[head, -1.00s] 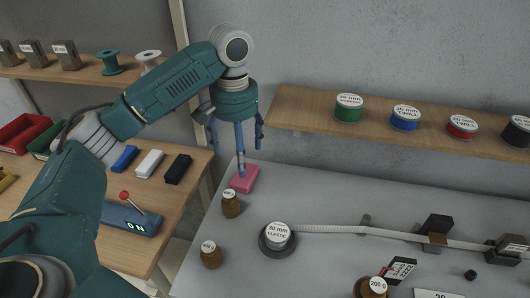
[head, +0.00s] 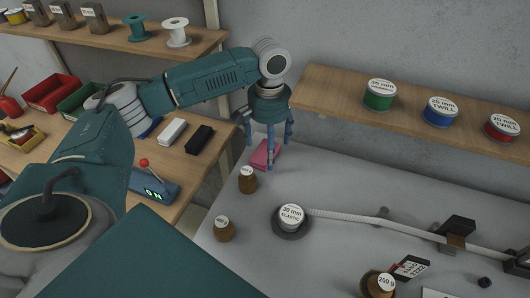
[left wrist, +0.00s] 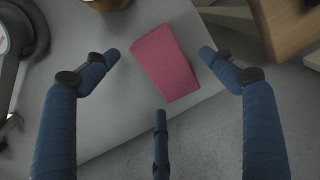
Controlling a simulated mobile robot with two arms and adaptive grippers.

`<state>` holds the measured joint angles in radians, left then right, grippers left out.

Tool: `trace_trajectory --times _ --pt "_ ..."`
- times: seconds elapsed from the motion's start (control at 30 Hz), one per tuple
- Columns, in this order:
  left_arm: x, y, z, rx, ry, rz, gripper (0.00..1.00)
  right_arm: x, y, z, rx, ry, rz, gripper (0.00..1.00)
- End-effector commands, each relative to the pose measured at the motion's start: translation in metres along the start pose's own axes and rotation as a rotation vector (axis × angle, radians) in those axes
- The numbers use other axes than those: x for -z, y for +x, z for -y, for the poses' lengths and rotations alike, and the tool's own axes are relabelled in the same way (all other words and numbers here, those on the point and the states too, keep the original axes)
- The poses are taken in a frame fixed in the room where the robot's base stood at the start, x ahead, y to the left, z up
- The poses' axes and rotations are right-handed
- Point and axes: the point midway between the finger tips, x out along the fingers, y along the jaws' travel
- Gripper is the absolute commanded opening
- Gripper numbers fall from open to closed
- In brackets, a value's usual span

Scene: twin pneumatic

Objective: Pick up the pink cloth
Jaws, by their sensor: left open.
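The pink cloth (head: 264,155) is a folded flat rectangle lying on the grey table near its back left edge. In the left wrist view the pink cloth (left wrist: 165,63) lies whole and uncovered between the spread fingers. My left gripper (head: 271,152) points down at the cloth in the head view, its fingers overlapping it there. In the left wrist view my left gripper (left wrist: 160,60) is open and empty, with blue fingers on either side and one below, apart from the cloth. My right gripper is not in view.
Brown weights (head: 247,180) and (head: 225,229) stand in front of the cloth. The elastic spool (head: 291,217) sits to the right. A wooden shelf (head: 340,101) is at the back right. A wooden bench (head: 181,180) is left of the table, across a gap.

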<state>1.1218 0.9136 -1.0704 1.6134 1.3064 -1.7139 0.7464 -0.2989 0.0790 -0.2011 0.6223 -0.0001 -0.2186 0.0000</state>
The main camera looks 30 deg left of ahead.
Motion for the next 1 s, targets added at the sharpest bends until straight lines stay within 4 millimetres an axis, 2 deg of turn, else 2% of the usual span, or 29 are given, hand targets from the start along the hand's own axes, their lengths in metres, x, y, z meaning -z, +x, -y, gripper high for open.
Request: trace_trajectory --times 0.13,0.37,0.6,1.0 --pt "0.0001 0.0120 0.0005 0.001 0.000 -0.001 0.83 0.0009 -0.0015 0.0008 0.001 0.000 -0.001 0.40" --pt "0.0002 0.0132 0.0003 0.000 0.000 -0.002 0.81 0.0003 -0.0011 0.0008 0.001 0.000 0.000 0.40" --pt "0.0001 0.0130 0.0001 0.000 0.000 -0.001 0.35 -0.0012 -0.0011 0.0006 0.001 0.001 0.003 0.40" --pt "0.0003 0.0110 -0.0002 0.000 0.000 -0.002 0.34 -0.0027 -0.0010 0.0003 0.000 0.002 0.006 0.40"
